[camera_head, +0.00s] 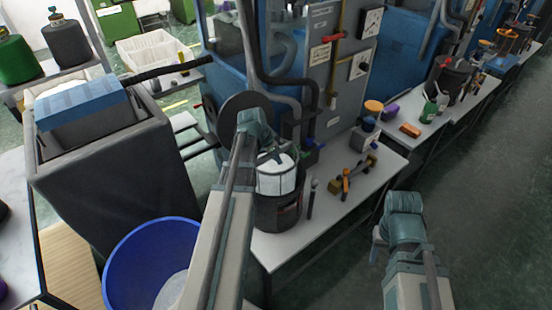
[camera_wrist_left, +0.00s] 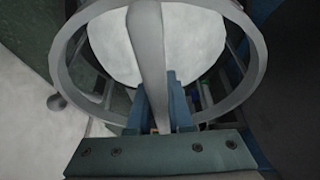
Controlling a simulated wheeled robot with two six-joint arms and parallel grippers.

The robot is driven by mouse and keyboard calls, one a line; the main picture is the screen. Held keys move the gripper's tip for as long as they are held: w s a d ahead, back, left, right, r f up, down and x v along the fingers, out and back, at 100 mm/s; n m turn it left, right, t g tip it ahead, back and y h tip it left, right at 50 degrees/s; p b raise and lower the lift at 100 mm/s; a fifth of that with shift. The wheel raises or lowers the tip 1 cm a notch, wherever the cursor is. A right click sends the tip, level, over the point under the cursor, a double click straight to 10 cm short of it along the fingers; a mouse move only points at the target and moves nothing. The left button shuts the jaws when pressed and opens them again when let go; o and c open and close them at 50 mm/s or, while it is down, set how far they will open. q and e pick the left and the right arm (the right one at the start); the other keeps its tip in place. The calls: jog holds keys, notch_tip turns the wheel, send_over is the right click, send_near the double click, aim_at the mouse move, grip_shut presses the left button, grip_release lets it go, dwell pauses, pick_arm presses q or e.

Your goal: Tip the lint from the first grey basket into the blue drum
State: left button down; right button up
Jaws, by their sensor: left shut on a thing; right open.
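The grey basket (camera_head: 277,183) is at the centre of the head view, with white lint (camera_head: 275,162) inside. It appears in or just above a dark bucket on the white table; I cannot tell whether they touch. My left gripper (camera_head: 273,150) is over it. In the left wrist view the fingers (camera_wrist_left: 160,118) are shut on the basket's grey handle (camera_wrist_left: 148,60), with the round rim (camera_wrist_left: 258,55) and white lint around it. The blue drum (camera_head: 130,255) stands at lower left, with pale material inside, partly hidden by my left arm. My right gripper (camera_head: 380,243) is open, away at the right.
The dark bucket (camera_head: 278,215) stands on the white table (camera_head: 330,215) beside a dark upright tool and orange-handled tools (camera_head: 346,182). A tall dark bin (camera_head: 105,180) with a blue block stands behind the drum. Blue machines (camera_head: 385,75) line the back. The aisle floor at right is clear.

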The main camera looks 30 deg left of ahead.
pick_arm(q)
notch_tip(320, 180, up, 22)
jog(key=p, duration=2)
jog(key=shift+f+p, duration=0.15)
jog(key=shift+p, duration=0.25)
notch_tip(320, 180, down, 16)
jog(key=b, duration=1.6)
jog(key=shift+f, duration=0.1)
jog(key=shift+r, duration=0.3)
